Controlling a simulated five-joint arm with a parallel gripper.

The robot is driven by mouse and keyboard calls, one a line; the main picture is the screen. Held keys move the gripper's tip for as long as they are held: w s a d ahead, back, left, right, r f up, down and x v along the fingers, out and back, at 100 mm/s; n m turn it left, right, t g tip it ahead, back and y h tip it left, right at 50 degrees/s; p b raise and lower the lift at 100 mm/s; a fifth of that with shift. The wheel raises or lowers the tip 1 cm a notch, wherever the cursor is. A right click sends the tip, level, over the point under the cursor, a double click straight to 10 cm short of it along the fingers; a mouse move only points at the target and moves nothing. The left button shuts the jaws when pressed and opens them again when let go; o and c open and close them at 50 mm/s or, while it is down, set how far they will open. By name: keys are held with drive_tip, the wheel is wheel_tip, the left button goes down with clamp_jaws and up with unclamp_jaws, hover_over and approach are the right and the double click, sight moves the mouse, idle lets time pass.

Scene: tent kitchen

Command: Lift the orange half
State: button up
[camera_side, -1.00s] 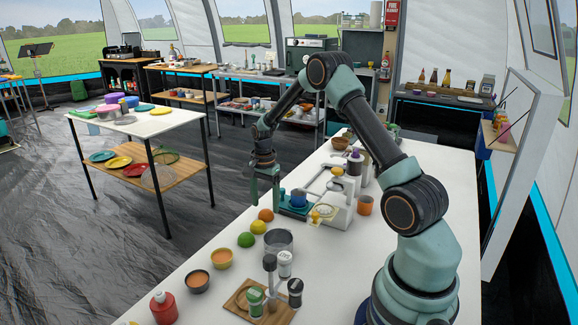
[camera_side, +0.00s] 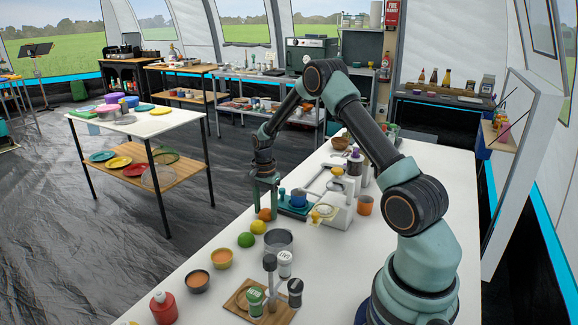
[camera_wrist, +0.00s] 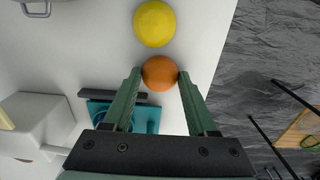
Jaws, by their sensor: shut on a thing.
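The orange piece (camera_side: 265,214) is near the left edge of the white table. It looks round in both views, and I cannot see a cut face. In the wrist view the orange (camera_wrist: 159,73) lies between the tips of my two green fingers, one touching each side. My gripper (camera_wrist: 162,82) is shut on it. In the side view my gripper (camera_side: 264,203) points down at the orange, which appears to rest on the table. The fingers partly hide it there.
A lemon (camera_side: 258,227) is close beside the orange, with a lime (camera_side: 246,240) and a metal pot (camera_side: 278,241) nearby. A teal-based device with a blue cup (camera_side: 298,199) stands just right of my gripper. The table edge drops to the floor on the left.

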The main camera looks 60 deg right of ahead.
wheel_tip(320, 180, up, 9)
idle(0.8)
drive_tip(key=shift+f, duration=0.1)
